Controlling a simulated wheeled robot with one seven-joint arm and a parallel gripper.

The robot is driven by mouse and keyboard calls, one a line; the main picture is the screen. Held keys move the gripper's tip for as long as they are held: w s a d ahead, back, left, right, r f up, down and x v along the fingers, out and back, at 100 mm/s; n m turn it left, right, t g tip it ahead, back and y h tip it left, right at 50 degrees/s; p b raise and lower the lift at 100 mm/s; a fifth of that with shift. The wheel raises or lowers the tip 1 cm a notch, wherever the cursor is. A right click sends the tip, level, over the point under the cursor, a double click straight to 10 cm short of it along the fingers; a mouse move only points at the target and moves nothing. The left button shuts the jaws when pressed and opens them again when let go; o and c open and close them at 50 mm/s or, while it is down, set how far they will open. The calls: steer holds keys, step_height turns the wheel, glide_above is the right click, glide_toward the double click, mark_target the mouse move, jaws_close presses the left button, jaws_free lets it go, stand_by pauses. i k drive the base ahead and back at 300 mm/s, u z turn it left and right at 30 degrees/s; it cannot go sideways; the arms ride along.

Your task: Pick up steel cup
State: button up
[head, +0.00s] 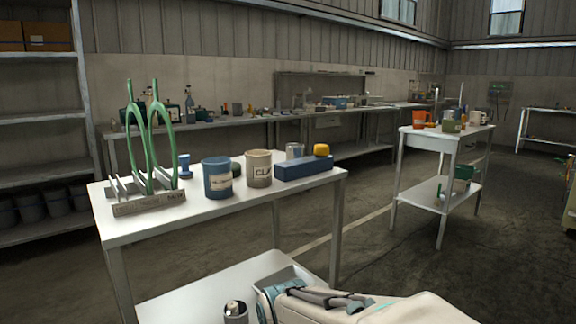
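A grey, shiny metal cup (295,151), which looks like the steel cup, stands on the near white table (245,215). It is near the table's back right edge, behind a long blue box (304,168), which hides its lower part. A yellow-orange rounded object (321,150) is just right of it. A beige lettered tin (258,170) stands in front and to the left. Part of my own white and teal arm shows at the bottom of the head view, apart from the cup. I cannot make out my gripper's fingers.
A blue labelled tin (217,178) and a rack (150,203) holding tall green tongs-like tools stand on the table's left. A dark cylinder (236,313) is low by the bottom shelf. A second white table (446,133) stands right, with open floor (375,250) between.

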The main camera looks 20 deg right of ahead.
mark_target(294, 150)
steer(key=u, duration=0.05)
steer(key=k, duration=0.45)
steer(key=z, duration=1)
steer(key=i, duration=1.85)
steer(key=u, duration=0.3)
